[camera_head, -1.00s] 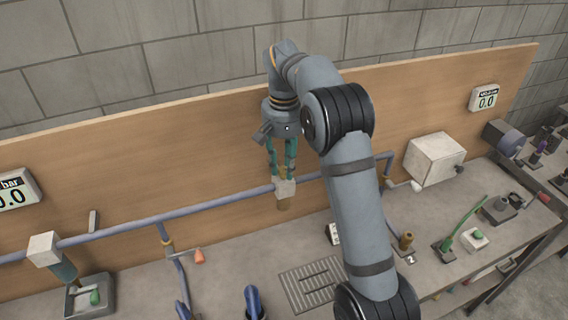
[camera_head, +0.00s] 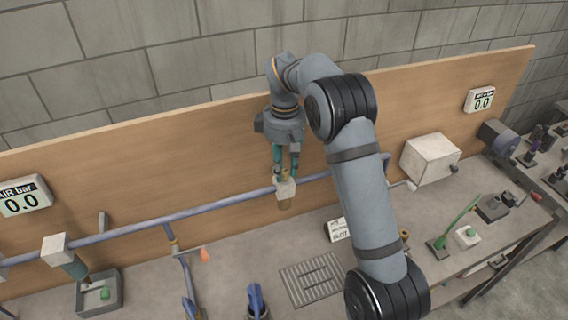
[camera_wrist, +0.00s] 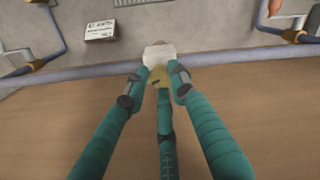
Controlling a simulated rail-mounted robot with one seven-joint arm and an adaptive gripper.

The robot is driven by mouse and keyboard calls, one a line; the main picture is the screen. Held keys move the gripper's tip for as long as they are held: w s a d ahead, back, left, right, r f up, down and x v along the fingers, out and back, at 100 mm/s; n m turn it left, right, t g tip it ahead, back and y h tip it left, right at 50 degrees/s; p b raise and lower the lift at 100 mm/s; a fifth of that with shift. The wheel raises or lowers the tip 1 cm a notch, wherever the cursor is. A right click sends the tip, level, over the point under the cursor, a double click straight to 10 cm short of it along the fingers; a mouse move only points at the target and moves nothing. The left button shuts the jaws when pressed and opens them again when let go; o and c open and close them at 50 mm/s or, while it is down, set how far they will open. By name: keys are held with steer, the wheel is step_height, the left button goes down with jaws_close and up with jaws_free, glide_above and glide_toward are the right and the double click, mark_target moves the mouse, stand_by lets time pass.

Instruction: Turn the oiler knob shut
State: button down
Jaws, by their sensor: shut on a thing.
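The oiler is a pale block (camera_head: 285,189) on the blue pipe, with a brown bowl (camera_head: 284,204) below it. Its small brass knob (camera_wrist: 160,75) is on top of the block, partly hidden by my fingers. My gripper (camera_head: 285,174) points down from above, its teal fingers closed around the knob. In the wrist view my gripper (camera_wrist: 159,80) has fingers on several sides of the knob, and the pale block (camera_wrist: 158,54) shows just past them. The knob's turn angle cannot be told.
The blue pipe (camera_head: 225,204) runs along the wooden backboard (camera_head: 140,165). An orange-handled valve (camera_head: 205,255) stands to the left. A gauge (camera_head: 22,197) reading 0.0 hangs at far left. A drain grate (camera_head: 312,279) and a label card (camera_head: 338,231) lie on the bench.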

steer(key=n, duration=0.3)
steer(key=shift+s+d+f+n, duration=0.15)
steer(key=shift+n, duration=0.25)
steer(key=n, duration=0.7)
steer(key=shift+n, duration=0.3)
steer(key=shift+w+d+n, duration=0.1)
steer(key=shift+w+n, duration=0.15)
steer(key=shift+n, duration=0.85)
steer(key=shift+w, duration=0.1)
steer(key=c, duration=1.5)
jaws_free()
steer(key=shift+r, duration=0.2)
steer(key=shift+o, duration=0.2)
